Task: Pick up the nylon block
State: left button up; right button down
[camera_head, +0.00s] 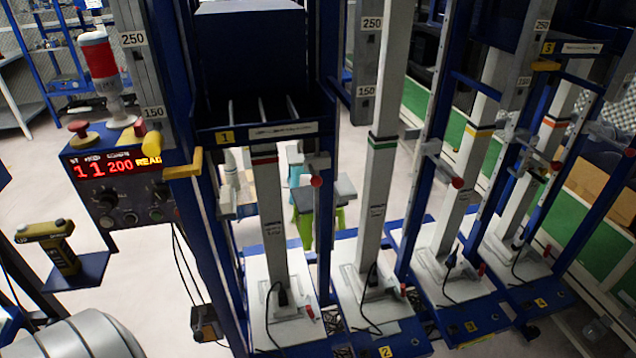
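I cannot pick out a nylon block with certainty in the head view. A small pale grey block-like piece (345,187) shows behind the rig, near a green-legged stool, partly hidden by blue posts. I cannot tell what it is made of. Neither of my grippers is in view.
A tall blue rig with several bays and white base plates (370,303) fills the middle and right. Cables hang low. Pale floor (150,305) is open at lower left.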

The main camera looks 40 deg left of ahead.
aim_at(225, 192)
jog(key=k+l+u, duration=0.1)
jog(key=u, duration=1.55)
